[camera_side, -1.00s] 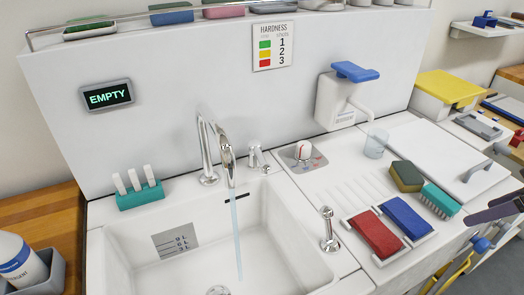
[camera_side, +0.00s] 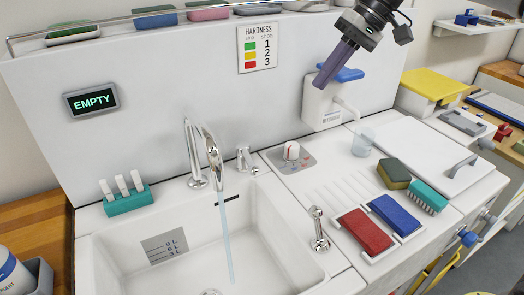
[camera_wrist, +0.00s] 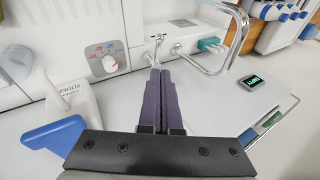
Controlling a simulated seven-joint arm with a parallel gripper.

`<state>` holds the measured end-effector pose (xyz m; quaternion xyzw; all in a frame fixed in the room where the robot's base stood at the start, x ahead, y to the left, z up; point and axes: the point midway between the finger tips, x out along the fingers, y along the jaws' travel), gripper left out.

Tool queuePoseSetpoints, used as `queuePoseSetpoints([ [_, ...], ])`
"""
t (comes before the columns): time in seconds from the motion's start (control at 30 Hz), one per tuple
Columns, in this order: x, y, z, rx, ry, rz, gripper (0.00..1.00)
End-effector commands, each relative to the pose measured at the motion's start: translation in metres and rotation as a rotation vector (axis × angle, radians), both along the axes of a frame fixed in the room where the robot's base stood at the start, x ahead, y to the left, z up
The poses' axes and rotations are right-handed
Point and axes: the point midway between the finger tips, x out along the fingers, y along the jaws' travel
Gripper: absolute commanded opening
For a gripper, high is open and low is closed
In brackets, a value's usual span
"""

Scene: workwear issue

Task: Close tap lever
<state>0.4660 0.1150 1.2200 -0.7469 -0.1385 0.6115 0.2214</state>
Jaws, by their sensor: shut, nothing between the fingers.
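The chrome tap (camera_side: 195,155) stands at the back of the white sink, and a thin stream of water (camera_side: 227,240) runs from its spout. Its curved pipe shows in the wrist view (camera_wrist: 247,35). A small chrome lever (camera_side: 245,160) stands just right of the tap on the counter. It also shows in the wrist view (camera_wrist: 157,48), beyond my fingertips. My gripper (camera_side: 320,84), with purple fingers, is shut and empty. It is up and to the right of the lever, apart from it, and overlaps the dispenser in the side view. The shut fingers point toward the lever in the wrist view (camera_wrist: 161,71).
A white dispenser (camera_side: 319,108) with a blue paddle (camera_side: 350,75) is close to my gripper. A dial (camera_side: 291,151), a clear cup (camera_side: 363,142), a chrome fitting (camera_side: 318,228), red (camera_side: 364,231) and blue (camera_side: 396,214) pads occupy the counter. An "EMPTY" display (camera_side: 91,99) hangs behind.

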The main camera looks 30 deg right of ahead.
Motion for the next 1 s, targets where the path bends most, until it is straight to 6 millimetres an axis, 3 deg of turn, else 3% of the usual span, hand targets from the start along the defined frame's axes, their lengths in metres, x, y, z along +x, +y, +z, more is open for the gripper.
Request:
queuePoseSetpoints([
  [0.03, 0.019, 0.004, -0.015, 0.013, 0.028, 0.007, 0.0],
  [0.1, 0.038, 0.009, -0.033, 0.026, 0.055, 0.012, 0.0],
  [0.23, 0.06, 0.012, -0.067, 0.03, 0.103, 0.014, 0.0],
  [0.33, 0.064, 0.013, -0.087, 0.029, 0.14, 0.015, 0.0],
  [0.57, 0.065, 0.022, -0.108, 0.028, 0.156, 0.017, 0.0],
  [1.0, 0.071, 0.063, -0.179, 0.026, 0.155, 0.016, 0.0],
])
